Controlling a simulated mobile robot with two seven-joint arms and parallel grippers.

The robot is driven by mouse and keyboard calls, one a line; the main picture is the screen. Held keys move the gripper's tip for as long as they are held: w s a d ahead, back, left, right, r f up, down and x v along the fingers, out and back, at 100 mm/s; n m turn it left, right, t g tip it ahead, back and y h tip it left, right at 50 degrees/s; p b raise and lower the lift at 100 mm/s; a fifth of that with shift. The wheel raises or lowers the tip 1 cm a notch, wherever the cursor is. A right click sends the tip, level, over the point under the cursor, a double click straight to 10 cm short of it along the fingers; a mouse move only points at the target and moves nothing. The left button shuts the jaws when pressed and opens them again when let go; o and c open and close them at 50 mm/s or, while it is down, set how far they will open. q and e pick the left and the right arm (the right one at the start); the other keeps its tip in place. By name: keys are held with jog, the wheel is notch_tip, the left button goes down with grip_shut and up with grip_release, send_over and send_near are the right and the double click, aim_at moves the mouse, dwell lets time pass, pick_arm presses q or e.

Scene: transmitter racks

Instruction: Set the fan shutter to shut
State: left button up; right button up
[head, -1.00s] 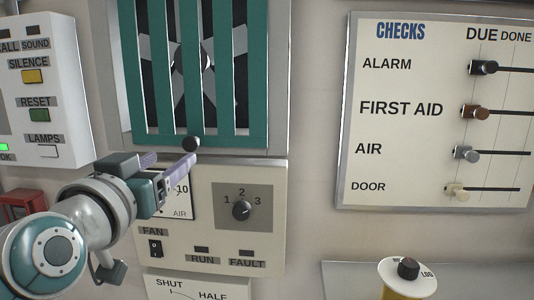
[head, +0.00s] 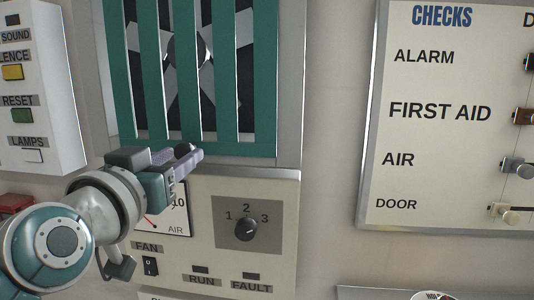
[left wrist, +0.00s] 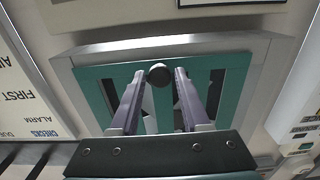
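The fan shutter (head: 201,80) is a teal slatted panel in a grey frame. Wide gaps between its slats show the fan (head: 185,52) behind. A small black knob (head: 183,150) sits at the shutter's bottom edge; it also shows in the left wrist view (left wrist: 159,75). My left gripper (head: 190,153) is at this knob, its fingers partly hiding it in the head view. In the left wrist view the gripper (left wrist: 160,72) is open, with one fingertip on each side of the knob and narrow gaps visible. My right gripper is out of view.
Below the shutter is a fan panel (head: 215,266) with an air gauge (head: 174,215), a rotary dial (head: 246,229) and a fan switch (head: 150,266). An alarm box (head: 50,100) is on the left. A checks board (head: 440,140) with sliders is on the right.

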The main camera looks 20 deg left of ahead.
pick_arm(q)
grip_shut()
dwell(1.0)
